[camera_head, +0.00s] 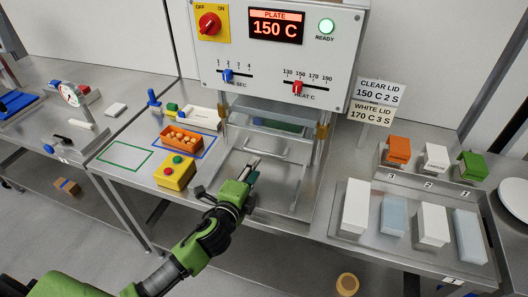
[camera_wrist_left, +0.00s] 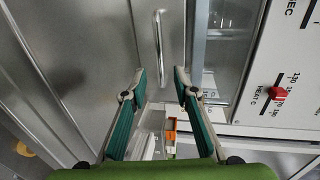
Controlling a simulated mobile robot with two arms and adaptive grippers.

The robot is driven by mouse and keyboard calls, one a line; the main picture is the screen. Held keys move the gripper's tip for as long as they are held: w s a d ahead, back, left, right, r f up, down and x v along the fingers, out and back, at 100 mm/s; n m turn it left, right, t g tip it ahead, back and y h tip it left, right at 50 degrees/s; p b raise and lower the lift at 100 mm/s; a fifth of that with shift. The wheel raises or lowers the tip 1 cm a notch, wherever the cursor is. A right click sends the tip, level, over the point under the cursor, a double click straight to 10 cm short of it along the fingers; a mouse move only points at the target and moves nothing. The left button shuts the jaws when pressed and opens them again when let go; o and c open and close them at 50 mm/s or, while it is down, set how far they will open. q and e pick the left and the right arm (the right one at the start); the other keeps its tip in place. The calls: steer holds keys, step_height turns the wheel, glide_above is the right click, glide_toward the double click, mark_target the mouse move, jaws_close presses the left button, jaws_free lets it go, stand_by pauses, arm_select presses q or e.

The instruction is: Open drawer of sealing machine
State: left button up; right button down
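The sealing machine (camera_head: 345,60) stands at the back centre, its panel reading PLATE 150 C with a green READY light. Its metal drawer (camera_head: 225,165) lies low between the posts and bears a bar handle (camera_head: 268,153). My left gripper (camera_head: 252,166) is just in front of the handle in the head view. In the left wrist view its two fingers (camera_wrist_left: 160,76) are apart with nothing between them, and the handle (camera_wrist_left: 158,42) shows beyond the tips, in line with the gap. I see no contact with it. My right gripper is not in view.
An orange tray with round pieces (camera_head: 182,138) and a yellow button box (camera_head: 175,172) stand left of the drawer. Lid stacks (camera_head: 432,225) and small coloured boxes (camera_head: 398,149) stand at the right. A scale dial (camera_head: 71,94) is at far left.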

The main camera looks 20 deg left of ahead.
mark_target(264, 153)
arm_select(q)
steer(key=w, duration=0.3)
steer(key=w+f, duration=0.1)
steer(key=w, duration=0.2)
steer(key=w+f+p, duration=0.1)
steer(key=w, duration=0.2)
steer(key=shift+w+d, duration=0.15)
steer(key=shift+w, duration=0.25)
jaws_close()
